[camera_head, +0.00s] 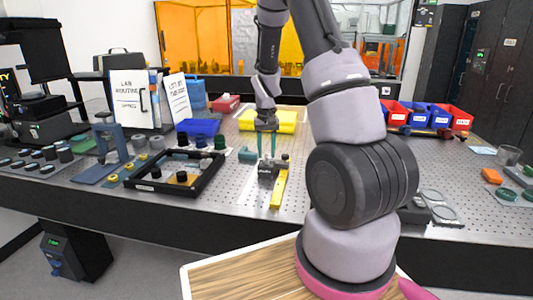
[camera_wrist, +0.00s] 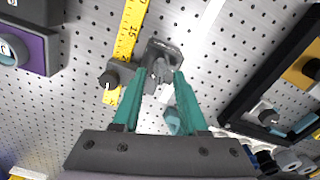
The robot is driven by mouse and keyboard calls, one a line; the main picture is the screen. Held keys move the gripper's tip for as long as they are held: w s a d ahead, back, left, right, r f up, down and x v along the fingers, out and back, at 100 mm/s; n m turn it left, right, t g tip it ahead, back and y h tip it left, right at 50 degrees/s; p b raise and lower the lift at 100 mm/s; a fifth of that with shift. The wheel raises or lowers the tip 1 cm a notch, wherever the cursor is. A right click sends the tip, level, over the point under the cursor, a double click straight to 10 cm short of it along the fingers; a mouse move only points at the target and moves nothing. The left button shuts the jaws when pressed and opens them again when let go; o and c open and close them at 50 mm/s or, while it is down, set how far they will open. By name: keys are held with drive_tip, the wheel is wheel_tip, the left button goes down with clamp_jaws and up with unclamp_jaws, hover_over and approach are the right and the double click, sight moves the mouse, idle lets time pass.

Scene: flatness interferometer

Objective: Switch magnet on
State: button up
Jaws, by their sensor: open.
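A small dark block with a grey top part, apparently the magnet base (camera_head: 266,171), stands on the perforated table near its front edge. In the wrist view the dark block (camera_wrist: 167,48) lies just beyond my fingertips, with a grey knob or lever in front of it. My gripper (camera_head: 266,154) points down above the block. Its two teal fingers are apart in the wrist view (camera_wrist: 164,82), with the tips on either side of the grey part. I cannot tell whether they touch it. No switch marking is readable.
A yellow ruler (camera_head: 279,190) lies beside the block, with a black knob (camera_wrist: 110,78) near it in the wrist view. A teal piece (camera_head: 248,155) is close on the left. A black-framed tray (camera_head: 205,187) stands further left. Bare table lies right of the ruler.

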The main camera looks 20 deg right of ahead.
drive_tip(key=shift+f, duration=0.35)
clamp_jaws()
drive_tip(key=m, duration=0.3)
drive_tip(key=shift+m, duration=0.4)
